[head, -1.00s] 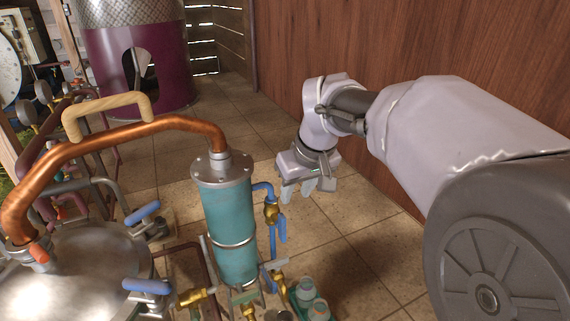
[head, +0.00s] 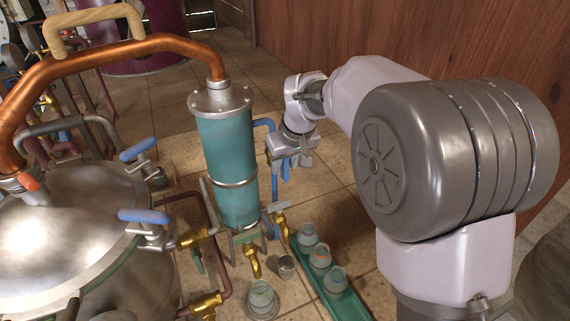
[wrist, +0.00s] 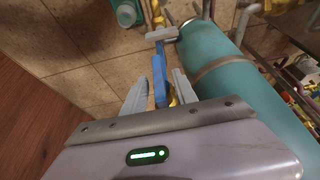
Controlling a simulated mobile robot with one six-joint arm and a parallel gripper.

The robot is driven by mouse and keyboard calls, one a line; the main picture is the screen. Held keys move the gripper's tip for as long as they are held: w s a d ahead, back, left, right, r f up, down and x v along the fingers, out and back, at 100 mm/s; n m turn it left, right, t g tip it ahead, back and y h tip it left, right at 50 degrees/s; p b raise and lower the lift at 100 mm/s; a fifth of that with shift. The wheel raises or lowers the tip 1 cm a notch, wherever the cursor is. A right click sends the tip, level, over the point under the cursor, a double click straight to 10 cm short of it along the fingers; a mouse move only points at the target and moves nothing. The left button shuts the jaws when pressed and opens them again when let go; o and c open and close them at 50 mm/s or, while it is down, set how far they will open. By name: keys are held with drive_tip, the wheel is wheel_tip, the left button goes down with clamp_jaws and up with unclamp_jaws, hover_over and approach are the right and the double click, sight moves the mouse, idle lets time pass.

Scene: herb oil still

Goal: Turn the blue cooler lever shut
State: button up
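The cooler (head: 228,165) is an upright teal cylinder with a grey cap in the head view; it also shows in the wrist view (wrist: 222,75). The blue lever (head: 286,171) hangs roughly along the blue pipe on the cooler's right side, partly hidden behind my gripper (head: 288,163). In the wrist view the lever (wrist: 159,80) appears between the two spread fingers of my gripper (wrist: 162,76), with brass behind it. My gripper is open and points down beside the cooler. I cannot tell whether a finger touches the lever.
A steel pot (head: 60,245) with blue clamp handles (head: 143,216) stands left, joined to the cooler by a copper pipe (head: 130,48). Brass taps (head: 254,262) and a green tray (head: 345,300) of jars sit below. A wooden wall (head: 400,35) stands behind my arm.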

clamp_jaws()
drive_tip(key=shift+d, duration=0.1)
drive_tip(key=g+y+p, duration=0.1)
drive_tip(key=y, duration=0.2)
drive_tip(key=shift+d+m, duration=0.2)
drive_tip(key=shift+m, duration=0.2)
drive_tip(key=y, duration=0.2)
drive_tip(key=m+g+y, duration=0.1)
drive_tip(key=y, duration=0.1)
drive_tip(key=shift+w+d+f+p, duration=0.15)
drive_tip(key=shift+w+f+p, duration=0.05)
drive_tip(key=shift+p, duration=0.15)
drive_tip(key=m+y+b, duration=0.1)
drive_tip(key=y, duration=0.2)
drive_tip(key=m+g+y+b, duration=0.1)
drive_tip(key=y, duration=0.2)
drive_tip(key=f+g+y+b, duration=0.1)
drive_tip(key=y+b, duration=0.1)
drive_tip(key=y, duration=0.1)
drive_tip(key=shift+d+m, duration=0.2)
drive_tip(key=shift+m, duration=0.2)
drive_tip(key=shift+y, duration=0.3)
